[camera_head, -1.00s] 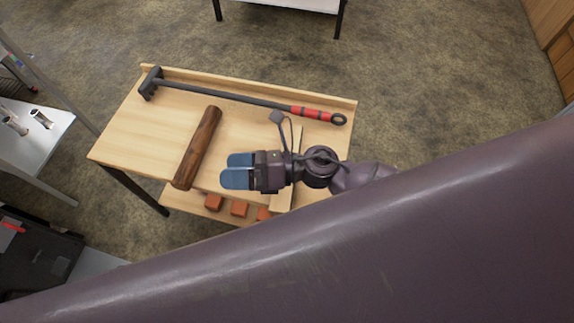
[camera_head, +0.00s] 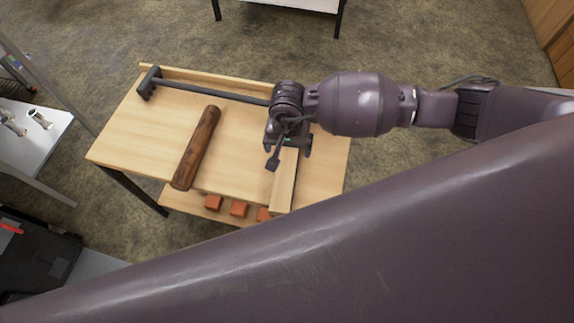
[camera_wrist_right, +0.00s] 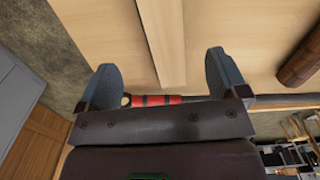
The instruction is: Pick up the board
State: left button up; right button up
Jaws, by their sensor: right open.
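The board (camera_head: 284,187), a narrow pale wooden plank, lies lengthwise near the right side of the wooden table (camera_head: 130,133). In the right wrist view the board (camera_wrist_right: 161,30) runs between my two spread fingers. My right gripper (camera_head: 288,146) is over the far part of the board, pointing down, open and empty. Its fingers (camera_wrist_right: 161,68) are on either side of the board's line with gaps to it. In the head view the gripper hides the board's far end. My left gripper is not in view.
A long-handled hammer (camera_head: 215,92) lies along the table's back edge, its red grip showing in the wrist view (camera_wrist_right: 155,99). A dark brown wooden log (camera_head: 197,147) lies left of the board. Several orange blocks (camera_head: 239,209) sit on the lower shelf.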

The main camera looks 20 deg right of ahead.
send_over(287, 164)
jog(key=f, duration=0.3)
jog(key=f+b, duration=0.1)
jog(key=shift+s+f, duration=0.3)
jog(key=shift+f, duration=0.1)
jog(key=shift+w+f+b, duration=0.2)
jog(key=shift+f+b, duration=0.3)
jog(key=shift+f, duration=2.25)
jog(key=shift+c, duration=0.2)
jog(key=shift+r, duration=0.1)
jog(key=c, duration=1.1)
